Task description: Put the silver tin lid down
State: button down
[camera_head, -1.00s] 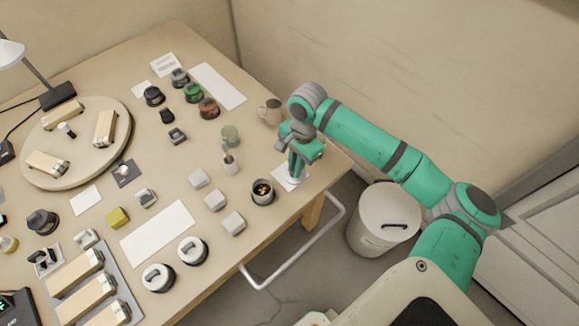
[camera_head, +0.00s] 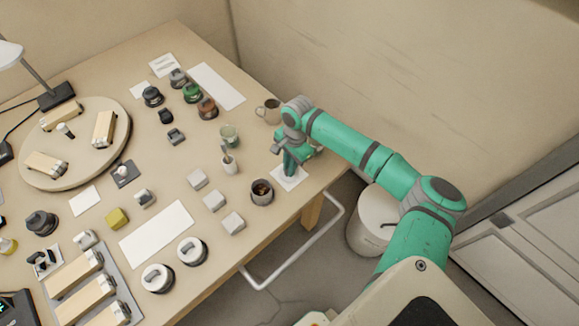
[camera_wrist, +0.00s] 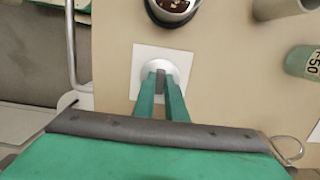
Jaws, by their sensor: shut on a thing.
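The silver tin lid (camera_wrist: 149,70) is round, with a dark grey grip on top. My gripper (camera_wrist: 161,79) is shut on that grip, with one green finger on each side. The lid is over the middle of a white square card (camera_wrist: 142,54), level with it or very close; whether it touches cannot be told. In the head view my gripper (camera_head: 289,165) points down over the same card (camera_head: 287,181) near the table's right edge, and hides most of the lid. An open tin with dark contents (camera_head: 262,192) stands just left of the card.
A mug (camera_head: 269,111) stands behind my gripper. White blocks (camera_head: 214,200) lie nearer the front. The table edge and a metal rail (camera_head: 305,245) are close on the right. A bin (camera_head: 375,222) stands below.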

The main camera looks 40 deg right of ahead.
jog(key=c, duration=1.8)
grip_release()
jog(key=shift+f, duration=0.1)
notch_tip(320, 180, up, 12)
jog(key=d, duration=0.1)
jog(key=shift+d, duration=0.2)
